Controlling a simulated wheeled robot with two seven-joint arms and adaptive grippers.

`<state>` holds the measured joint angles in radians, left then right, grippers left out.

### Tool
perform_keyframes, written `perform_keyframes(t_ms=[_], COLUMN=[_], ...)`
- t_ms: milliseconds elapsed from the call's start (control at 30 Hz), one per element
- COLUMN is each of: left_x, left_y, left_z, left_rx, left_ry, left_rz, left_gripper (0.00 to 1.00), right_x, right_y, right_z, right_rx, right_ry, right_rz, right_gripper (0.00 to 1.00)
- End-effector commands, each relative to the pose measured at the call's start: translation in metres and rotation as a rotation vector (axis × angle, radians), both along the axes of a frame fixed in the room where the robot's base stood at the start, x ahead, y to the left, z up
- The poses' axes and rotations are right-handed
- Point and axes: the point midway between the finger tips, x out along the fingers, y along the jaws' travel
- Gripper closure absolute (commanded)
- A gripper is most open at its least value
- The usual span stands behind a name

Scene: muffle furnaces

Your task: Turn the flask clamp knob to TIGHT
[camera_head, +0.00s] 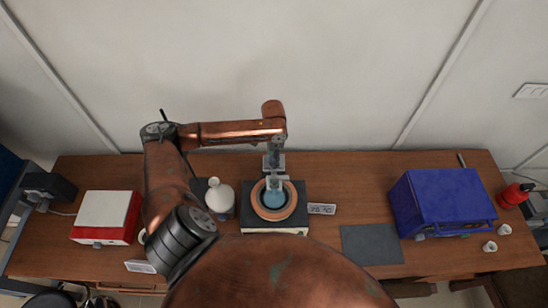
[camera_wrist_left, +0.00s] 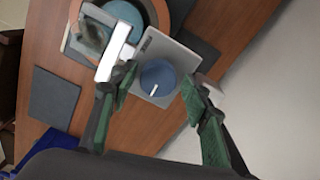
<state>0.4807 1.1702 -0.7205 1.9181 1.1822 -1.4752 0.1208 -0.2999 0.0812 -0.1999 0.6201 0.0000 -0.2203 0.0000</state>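The flask clamp knob (camera_wrist_left: 158,78) is a round blue dial with a white pointer line, on a light grey plate in the left wrist view. My left gripper (camera_wrist_left: 156,92) is open, with one green-padded finger on each side of the knob in that view; I cannot tell whether the pads touch it. In the head view my left gripper (camera_head: 274,162) is at the back of the flask and hides the knob. The blue flask (camera_head: 275,199) sits in a brown ring, with a pale clamp piece (camera_wrist_left: 115,50) beside its neck. My right gripper is not in view.
A white round-bottomed vessel (camera_head: 221,196) stands left of the ring. A red and white box (camera_head: 106,216) is at far left, a blue furnace (camera_head: 445,200) at right. A small label (camera_head: 321,209) and a dark grey mat (camera_head: 371,244) lie between. The wall is close behind.

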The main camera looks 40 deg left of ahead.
Motion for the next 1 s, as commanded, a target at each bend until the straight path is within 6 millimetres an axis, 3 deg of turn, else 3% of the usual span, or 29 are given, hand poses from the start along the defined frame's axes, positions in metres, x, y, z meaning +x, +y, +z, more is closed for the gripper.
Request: perform_keyframes(t_ms=[433,800,1000], left_x=[0.001,0.002,0.002], left_y=[-0.001,-0.001,-0.001], left_z=[0.009,0.081,0.11], left_rx=[-0.002,-0.001,-0.002], left_ry=[-0.002,-0.004,-0.002], left_rz=[0.0,-0.001,0.0], left_gripper=[0.51,0.51,0.51], right_x=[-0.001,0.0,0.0], right_y=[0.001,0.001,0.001], right_z=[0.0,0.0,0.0], right_rx=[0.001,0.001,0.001], right_ry=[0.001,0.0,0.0], right_rz=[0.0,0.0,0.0], right_gripper=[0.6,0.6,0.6])
